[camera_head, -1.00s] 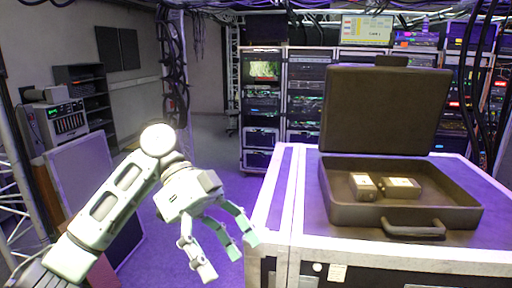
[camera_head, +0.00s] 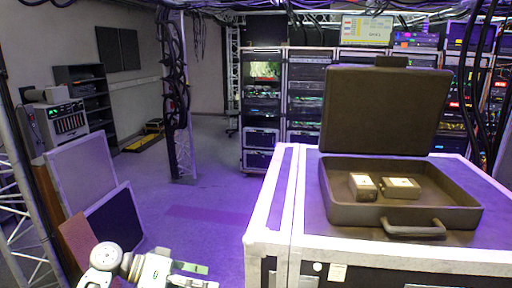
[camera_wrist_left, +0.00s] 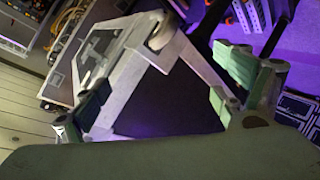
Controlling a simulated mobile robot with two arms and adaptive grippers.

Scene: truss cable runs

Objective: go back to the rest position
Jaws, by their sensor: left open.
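My left gripper (camera_head: 188,274) is low at the bottom left of the head view, left of the flight case and partly cut off by the lower edge. It is open and empty. In the left wrist view its two green-tipped fingers (camera_wrist_left: 165,100) stand apart with nothing between them. My right gripper is not in view.
A road case (camera_head: 400,258) stands at the right with an open black case (camera_head: 340,212) on it, holding two small boxes (camera_head: 363,186) (camera_head: 401,188). Panels (camera_head: 82,172) lean at the left. Equipment racks (camera_head: 308,105) stand behind. The purple floor (camera_head: 205,205) between is clear.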

